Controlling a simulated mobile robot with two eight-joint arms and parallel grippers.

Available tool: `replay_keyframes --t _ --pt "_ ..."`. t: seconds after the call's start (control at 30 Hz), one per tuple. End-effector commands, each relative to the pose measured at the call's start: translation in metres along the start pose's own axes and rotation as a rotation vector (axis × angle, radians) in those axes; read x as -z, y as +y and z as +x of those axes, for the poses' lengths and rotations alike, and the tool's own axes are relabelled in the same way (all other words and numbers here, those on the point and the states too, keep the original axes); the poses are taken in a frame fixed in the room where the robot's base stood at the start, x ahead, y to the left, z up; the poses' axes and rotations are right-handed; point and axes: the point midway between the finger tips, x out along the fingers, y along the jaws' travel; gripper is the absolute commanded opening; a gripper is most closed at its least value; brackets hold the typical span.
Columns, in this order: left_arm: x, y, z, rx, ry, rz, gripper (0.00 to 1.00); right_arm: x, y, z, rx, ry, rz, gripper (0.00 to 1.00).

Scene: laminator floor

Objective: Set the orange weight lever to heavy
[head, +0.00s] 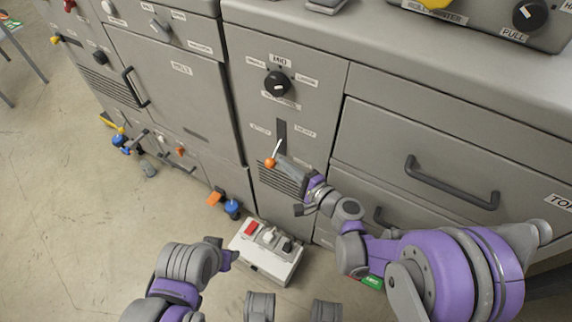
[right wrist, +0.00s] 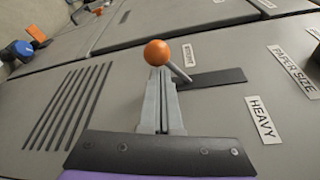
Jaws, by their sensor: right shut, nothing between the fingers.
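The weight lever has an orange ball knob (head: 270,162) on a thin pale rod, which rises from a dark slot (head: 281,130) in the grey cabinet front. In the head view the rod slants down to the knob. The right wrist view shows the knob (right wrist: 157,53) at the tips of my right gripper (right wrist: 160,76), and a HEAVY label (right wrist: 263,119) beside the slot. My right gripper (head: 281,160) is shut and empty, close by the knob; I cannot tell if they touch.
A black dial (head: 277,84) sits above the slot. A drawer handle (head: 450,184) juts out to the right, and a vent grille (right wrist: 68,106) lies beside the lever. A pale box with a red button (head: 250,228) stands below. Open floor (head: 70,190) lies left.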

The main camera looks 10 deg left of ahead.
Motion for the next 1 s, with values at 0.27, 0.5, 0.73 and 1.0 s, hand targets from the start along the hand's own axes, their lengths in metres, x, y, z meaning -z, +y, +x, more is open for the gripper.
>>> replay_keyframes --t 0.27,0.5,0.73,1.0 --pt "0.001 0.0 -0.005 0.0 0.001 0.0 0.5 -0.005 -0.004 -0.002 -0.023 -0.001 0.065 0.0" --pt "0.004 0.0 -0.014 0.0 0.004 0.0 0.5 -0.013 -0.013 -0.004 -0.071 -0.002 0.202 0.0" --pt "0.007 0.0 -0.026 0.0 0.008 0.0 0.5 -0.021 -0.027 -0.007 -0.141 -0.002 0.404 0.0" --pt "0.01 0.0 -0.037 0.0 0.012 0.0 0.5 -0.026 -0.043 -0.009 -0.221 -0.001 0.635 0.0"
